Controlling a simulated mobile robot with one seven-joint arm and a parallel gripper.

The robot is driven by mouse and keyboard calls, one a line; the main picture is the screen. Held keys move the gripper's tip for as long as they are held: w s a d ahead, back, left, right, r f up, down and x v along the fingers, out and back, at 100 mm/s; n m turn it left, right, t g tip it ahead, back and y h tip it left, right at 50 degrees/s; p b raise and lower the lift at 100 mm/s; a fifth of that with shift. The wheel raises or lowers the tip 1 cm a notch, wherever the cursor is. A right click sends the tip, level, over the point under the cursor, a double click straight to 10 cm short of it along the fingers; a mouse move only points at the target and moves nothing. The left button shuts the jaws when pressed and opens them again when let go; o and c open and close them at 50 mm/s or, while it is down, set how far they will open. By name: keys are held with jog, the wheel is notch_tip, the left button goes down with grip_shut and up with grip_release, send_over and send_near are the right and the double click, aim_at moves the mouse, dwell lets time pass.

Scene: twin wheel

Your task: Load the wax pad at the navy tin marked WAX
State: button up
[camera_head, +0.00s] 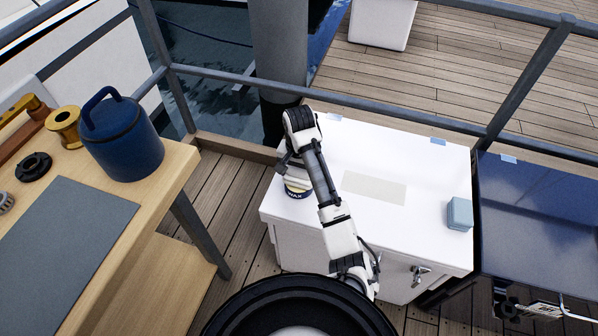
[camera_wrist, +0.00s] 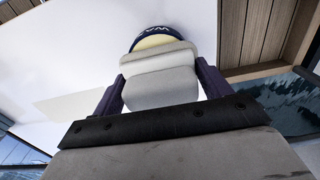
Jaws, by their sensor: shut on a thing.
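The navy tin marked WAX (camera_head: 294,195) stands at the left end of the white chest top, below my gripper (camera_head: 290,172). In the wrist view the tin (camera_wrist: 154,31) shows at the top, with pale yellow wax inside its rim. My gripper (camera_wrist: 160,82) is shut on the wax pad (camera_wrist: 160,88), a pale grey and white block held between the two dark fingers. The pad's far edge overlaps the near side of the tin in this view. Whether it touches the wax I cannot tell. In the head view my wrist hides most of the pad.
The white chest (camera_head: 400,165) has a flat beige patch (camera_head: 374,188) and a blue-grey block (camera_head: 459,213) on top. A wooden bench (camera_head: 150,215) at left carries a blue canister (camera_head: 122,140) and a grey mat (camera_head: 65,240). Metal railings (camera_head: 420,122) run behind the chest.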

jog(key=shift+f, duration=0.4)
jog(key=shift+f+p, duration=0.1)
jog(key=shift+p, duration=0.2)
dwell(2.1)
notch_tip(320, 180, up, 7)
jog(key=p, duration=0.8)
dwell(0.9)
